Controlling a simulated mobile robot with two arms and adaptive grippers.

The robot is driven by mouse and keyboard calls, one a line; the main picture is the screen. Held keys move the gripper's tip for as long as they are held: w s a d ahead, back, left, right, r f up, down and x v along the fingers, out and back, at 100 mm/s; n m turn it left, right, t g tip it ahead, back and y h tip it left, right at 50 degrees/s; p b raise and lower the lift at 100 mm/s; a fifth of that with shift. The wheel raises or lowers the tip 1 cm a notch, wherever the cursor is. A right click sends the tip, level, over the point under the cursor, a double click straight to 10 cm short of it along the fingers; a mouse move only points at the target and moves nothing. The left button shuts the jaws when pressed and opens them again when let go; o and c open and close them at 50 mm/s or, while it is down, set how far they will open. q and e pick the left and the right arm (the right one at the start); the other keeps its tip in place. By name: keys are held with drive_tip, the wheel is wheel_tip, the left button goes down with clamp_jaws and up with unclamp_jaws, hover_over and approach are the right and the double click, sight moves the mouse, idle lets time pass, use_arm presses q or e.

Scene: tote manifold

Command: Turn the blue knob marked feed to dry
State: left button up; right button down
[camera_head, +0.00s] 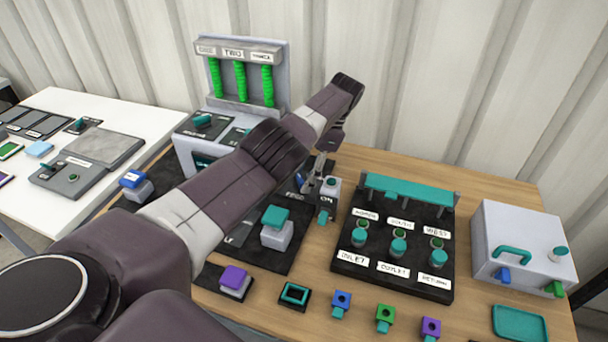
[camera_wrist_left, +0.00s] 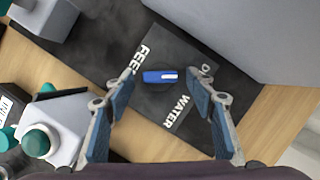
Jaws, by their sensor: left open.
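The blue knob (camera_wrist_left: 152,77) sits on a dark plate in the left wrist view, next to the printed word FEED (camera_wrist_left: 143,60). Its white-marked end points right in that view. A WATER label (camera_wrist_left: 176,110) lies below it, and a partly hidden label beginning with D (camera_wrist_left: 207,68) lies at upper right. My left gripper (camera_wrist_left: 160,82) is open, with a finger on either side of the knob and a visible gap to each. My right gripper is out of view.
A grey unit with green coils (camera_head: 240,80) stands behind. A grey block with a teal lever (camera_head: 328,200) stands close right of the gripper. A black valve panel (camera_head: 395,270) and a white box (camera_head: 520,245) are further right. Small coloured blocks line the front edge.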

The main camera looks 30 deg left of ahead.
use_arm(q)
drive_tip(key=shift+r, duration=0.1)
wheel_tip(320, 180, up, 10)
idle(0.6)
idle(0.8)
